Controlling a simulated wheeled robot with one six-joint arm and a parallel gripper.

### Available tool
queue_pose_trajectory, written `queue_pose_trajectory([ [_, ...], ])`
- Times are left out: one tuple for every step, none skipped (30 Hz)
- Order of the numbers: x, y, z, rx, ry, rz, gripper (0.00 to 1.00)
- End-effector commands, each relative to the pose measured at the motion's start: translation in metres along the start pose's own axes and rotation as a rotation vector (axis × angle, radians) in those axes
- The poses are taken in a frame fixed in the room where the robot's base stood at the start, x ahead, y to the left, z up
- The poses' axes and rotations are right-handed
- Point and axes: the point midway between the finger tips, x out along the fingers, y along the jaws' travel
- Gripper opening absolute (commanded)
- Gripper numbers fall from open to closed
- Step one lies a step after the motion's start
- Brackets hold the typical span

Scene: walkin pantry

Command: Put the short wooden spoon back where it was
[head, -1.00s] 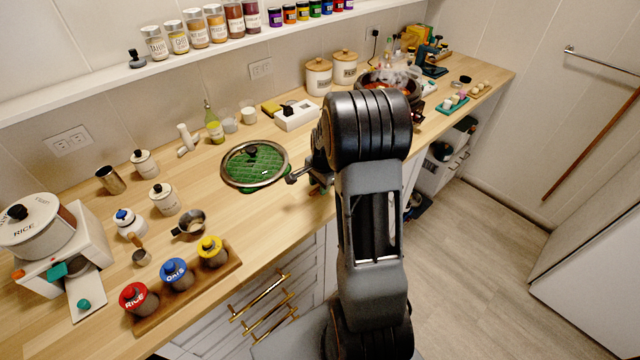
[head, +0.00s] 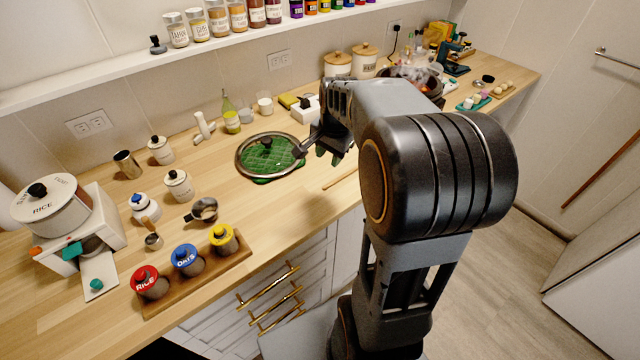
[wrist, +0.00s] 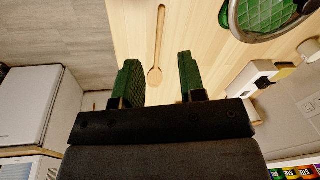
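A wooden spoon (wrist: 158,45) lies flat on the wooden counter in the wrist view, its round bowl toward my gripper. In the head view only part of its thin handle (head: 341,179) shows near the counter's front edge; my arm hides the rest. My gripper (wrist: 159,72) is open and empty, with green finger pads apart. In the wrist view the spoon lies ahead of the gap between the fingers, clear of both. In the head view my gripper (head: 328,154) is above the counter, just right of the green lidded pan.
The round lid (head: 268,157) over a green mat sits left of my gripper. A rack of jars (head: 190,270), a small pot (head: 204,210) and canisters stand further left. A white box (head: 306,108) and pots stand at the back. The counter around the spoon is bare.

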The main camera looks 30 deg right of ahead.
Motion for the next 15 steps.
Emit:
queue_pose_trajectory([
  [-0.013,0.001,0.024,-0.127,0.019,-0.019,0.37],
  [-0.018,0.003,0.037,-0.208,0.029,-0.028,0.37],
  [-0.024,0.007,0.054,-0.312,0.042,-0.039,0.37],
  [-0.028,0.010,0.067,-0.391,0.052,-0.047,0.37],
  [-0.030,0.014,0.078,-0.467,0.062,-0.054,0.37],
  [-0.034,0.019,0.092,-0.564,0.077,-0.063,0.37],
  [-0.036,0.023,0.102,-0.632,0.088,-0.069,0.37],
  [-0.037,0.027,0.111,-0.698,0.098,-0.075,0.37],
  [-0.038,0.033,0.122,-0.778,0.110,-0.083,0.37],
  [-0.039,0.037,0.129,-0.833,0.119,-0.087,0.37],
  [-0.039,0.041,0.136,-0.883,0.128,-0.091,0.37],
  [-0.039,0.045,0.143,-0.941,0.138,-0.096,0.37],
  [-0.039,0.048,0.147,-0.980,0.146,-0.099,0.37],
  [-0.039,0.050,0.151,-1.013,0.152,-0.101,0.37],
  [-0.039,0.053,0.155,-1.050,0.159,-0.104,0.37],
])
